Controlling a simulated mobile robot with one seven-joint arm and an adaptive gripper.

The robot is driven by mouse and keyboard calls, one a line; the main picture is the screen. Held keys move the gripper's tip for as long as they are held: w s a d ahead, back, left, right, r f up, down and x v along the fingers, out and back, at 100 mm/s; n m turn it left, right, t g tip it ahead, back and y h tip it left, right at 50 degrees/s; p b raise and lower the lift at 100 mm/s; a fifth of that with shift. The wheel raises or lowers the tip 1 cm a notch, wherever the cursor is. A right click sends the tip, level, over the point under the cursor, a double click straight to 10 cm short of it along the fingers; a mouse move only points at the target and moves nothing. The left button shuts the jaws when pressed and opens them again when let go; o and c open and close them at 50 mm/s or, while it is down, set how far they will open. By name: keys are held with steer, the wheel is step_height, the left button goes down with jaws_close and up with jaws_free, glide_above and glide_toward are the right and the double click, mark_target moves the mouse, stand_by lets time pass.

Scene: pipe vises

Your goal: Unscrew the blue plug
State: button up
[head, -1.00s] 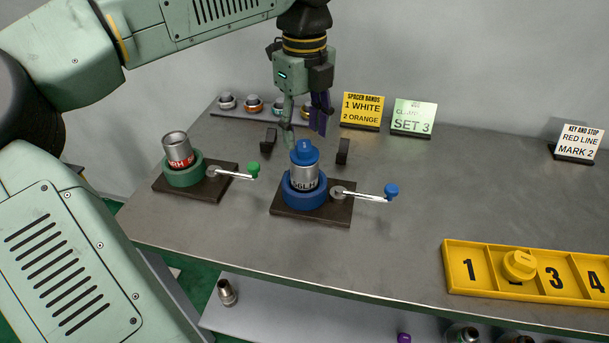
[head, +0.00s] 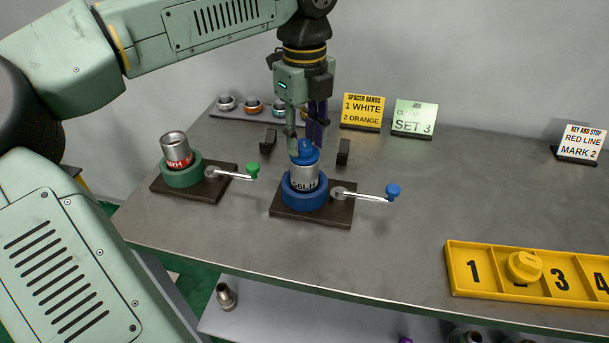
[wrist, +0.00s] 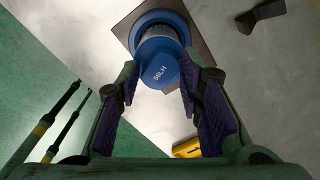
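The blue plug (head: 305,155) sits on top of a metal pipe piece (head: 304,177) with dark lettering. The pipe stands upright in the blue vise (head: 303,195), which has a crank with a blue knob. In the wrist view the plug (wrist: 160,72) shows a raised bar marked with what looks like "56LH". My gripper (head: 304,143) is directly over the plug, pointing down. Its purple-padded fingers are apart, with their tips close to the plug's two sides; I cannot tell whether they touch it.
A green vise (head: 183,178) with another pipe piece stands left. A yellow numbered tray (head: 449,270) with a yellow plug (head: 523,266) is at front right. Signs (head: 362,110) and a rack of ringed parts (head: 254,107) stand behind. The bench between vise and tray is clear.

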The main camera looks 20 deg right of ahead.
jaws_close()
steer(key=m+p, duration=0.1)
steer(key=m, duration=0.3)
steer(key=shift+r+p, duration=0.1)
steer(key=shift+p, duration=0.25)
steer(key=m+p, duration=0.1)
steer(key=m, duration=0.3)
steer(key=m+p, duration=0.1)
steer(key=m, duration=0.5)
steer(key=shift+m, duration=0.3)
steer(key=m+p, duration=0.1)
steer(key=m, duration=0.4)
steer(key=shift+m+p, duration=0.35)
steer(key=shift+m, duration=0.05)
steer(key=shift+c, duration=0.6)
jaws_free()
jaws_close()
